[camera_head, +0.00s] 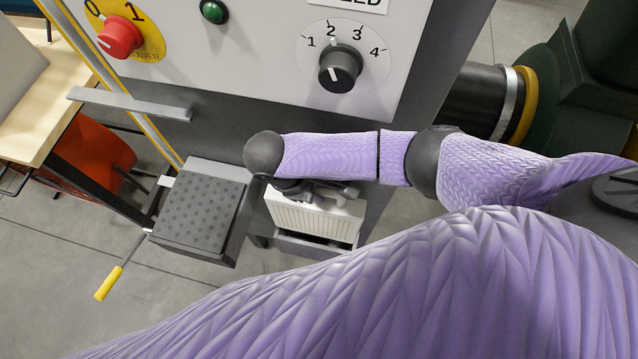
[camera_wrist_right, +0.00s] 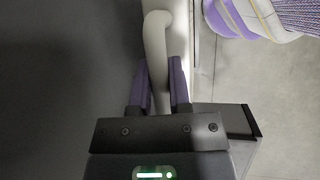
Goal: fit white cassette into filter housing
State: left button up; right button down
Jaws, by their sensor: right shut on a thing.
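The white cassette (camera_head: 312,219) has a ribbed face and sits low against the machine, below my right forearm. A grey housing (camera_head: 300,247) with a dark opening shows directly under it. I cannot tell how far the cassette is inside the housing. My right gripper (camera_head: 318,190) is at the cassette's top edge, partly hidden by my arm. In the right wrist view, my right gripper (camera_wrist_right: 160,82) is shut on the cassette's pale curved handle (camera_wrist_right: 157,45), which runs between the two purple fingers. My left gripper is out of view.
The machine's panel (camera_head: 250,65) has a red knob (camera_head: 119,37), a green button (camera_head: 214,11) and a black dial (camera_head: 340,69). A grey dotted step (camera_head: 203,211) and a yellow-handled lever (camera_head: 108,283) stand to the left. Bare floor (camera_head: 75,270) lies at lower left.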

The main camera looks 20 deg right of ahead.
aim_at(316, 211)
jog(key=shift+r, duration=0.1)
jog(key=shift+p, duration=0.3)
notch_tip(316, 211, down, 6)
jog(key=b, duration=0.4)
dwell(0.5)
jog(key=shift+p, duration=0.35)
dwell(0.3)
